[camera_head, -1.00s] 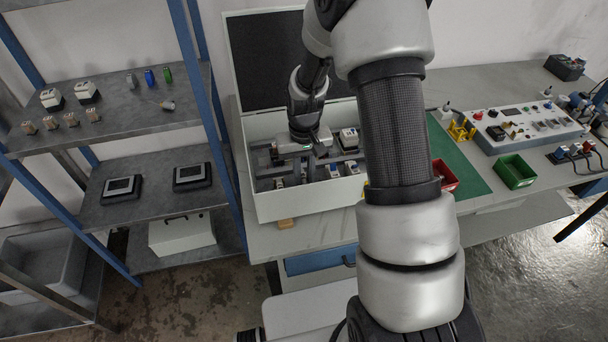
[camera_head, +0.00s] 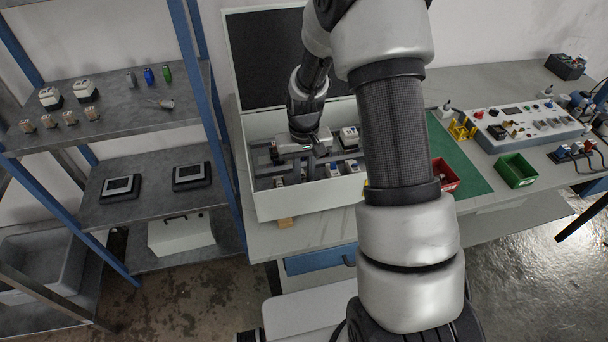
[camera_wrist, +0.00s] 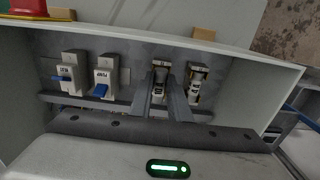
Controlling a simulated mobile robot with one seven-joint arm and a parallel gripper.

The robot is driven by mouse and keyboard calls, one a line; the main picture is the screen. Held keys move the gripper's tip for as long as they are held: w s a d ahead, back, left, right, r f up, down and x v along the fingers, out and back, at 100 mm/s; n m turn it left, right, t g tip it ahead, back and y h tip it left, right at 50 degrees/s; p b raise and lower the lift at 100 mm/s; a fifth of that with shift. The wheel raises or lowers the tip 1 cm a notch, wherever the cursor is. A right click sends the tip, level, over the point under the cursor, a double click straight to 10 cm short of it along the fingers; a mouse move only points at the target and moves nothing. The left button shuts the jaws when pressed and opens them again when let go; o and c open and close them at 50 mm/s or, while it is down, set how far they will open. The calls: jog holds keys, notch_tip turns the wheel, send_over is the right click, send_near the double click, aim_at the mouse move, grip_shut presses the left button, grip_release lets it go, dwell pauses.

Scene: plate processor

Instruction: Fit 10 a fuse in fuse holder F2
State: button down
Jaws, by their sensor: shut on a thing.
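In the wrist view, two similar narrow fuse holders stand side by side inside the white enclosure: one (camera_wrist: 159,70) beyond my fingertips and one (camera_wrist: 196,88) to its right. Their labels are too small to read, so I cannot tell which is F2. My gripper (camera_wrist: 166,82) is shut on a small pale part, apparently the fuse (camera_wrist: 158,90), at the left of these two holders. The fingers partly hide it, and I cannot tell whether it is seated. In the head view, my gripper (camera_head: 298,145) is inside the enclosure, its tips hidden.
Two modules with blue levers (camera_wrist: 66,75) (camera_wrist: 103,78) stand left of the holders. The white enclosure wall (camera_head: 310,198) rises close in front. A red bin (camera_head: 444,176) and a green bin (camera_head: 515,170) stand on the bench at right. A shelf (camera_head: 130,110) stands at left.

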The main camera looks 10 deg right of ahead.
jog(key=shift+f, duration=0.15)
jog(key=c, duration=1.6)
grip_release()
